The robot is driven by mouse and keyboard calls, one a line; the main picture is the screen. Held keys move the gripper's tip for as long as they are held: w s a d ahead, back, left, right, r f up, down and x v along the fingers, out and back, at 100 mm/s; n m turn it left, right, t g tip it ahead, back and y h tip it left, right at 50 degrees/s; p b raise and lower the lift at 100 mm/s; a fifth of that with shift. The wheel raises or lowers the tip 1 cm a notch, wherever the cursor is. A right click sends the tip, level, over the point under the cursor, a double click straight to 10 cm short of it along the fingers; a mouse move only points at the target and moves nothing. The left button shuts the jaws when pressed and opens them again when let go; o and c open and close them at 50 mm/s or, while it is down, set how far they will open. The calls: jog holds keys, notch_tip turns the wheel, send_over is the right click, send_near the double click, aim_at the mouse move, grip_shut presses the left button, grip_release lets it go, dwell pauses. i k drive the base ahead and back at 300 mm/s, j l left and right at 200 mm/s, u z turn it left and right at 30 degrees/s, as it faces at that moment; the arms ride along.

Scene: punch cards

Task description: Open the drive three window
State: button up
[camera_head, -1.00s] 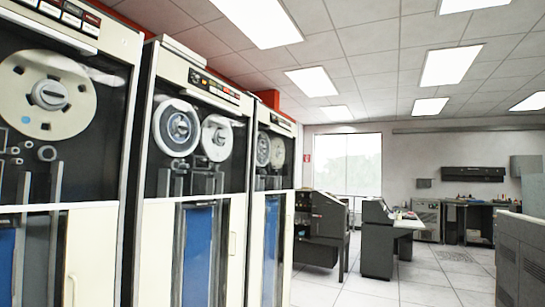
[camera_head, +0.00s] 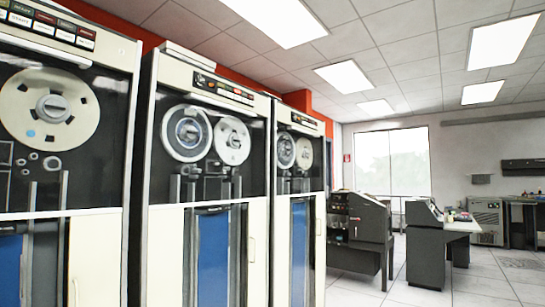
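Three tape drives stand in a row along the left. The nearest drive (camera_head: 100,170) is cut off by the left edge and shows one large reel (camera_head: 50,109). The middle drive (camera_head: 258,225) has two reels behind its dark window (camera_head: 208,142). The farthest drive (camera_head: 311,240) has two smaller-looking reels behind its window (camera_head: 296,152). I see no number that tells which one is drive three. The windows look closed, though glass is hard to make out. My gripper is not in view.
A dark grey machine (camera_head: 358,228) and a grey console desk (camera_head: 425,250) stand beyond the drives at the right. The tiled floor (camera_head: 400,293) is clear in the lower right. A bright window (camera_head: 392,163) is in the back wall.

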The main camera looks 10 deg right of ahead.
aim_at(199, 98)
jog(key=i+l, duration=0.15)
jog(key=i, duration=0.2)
jog(key=i+l, duration=0.15)
jog(key=i, duration=0.2)
jog(key=i+l, duration=0.15)
jog(key=i, duration=0.25)
jog(key=u, duration=0.05)
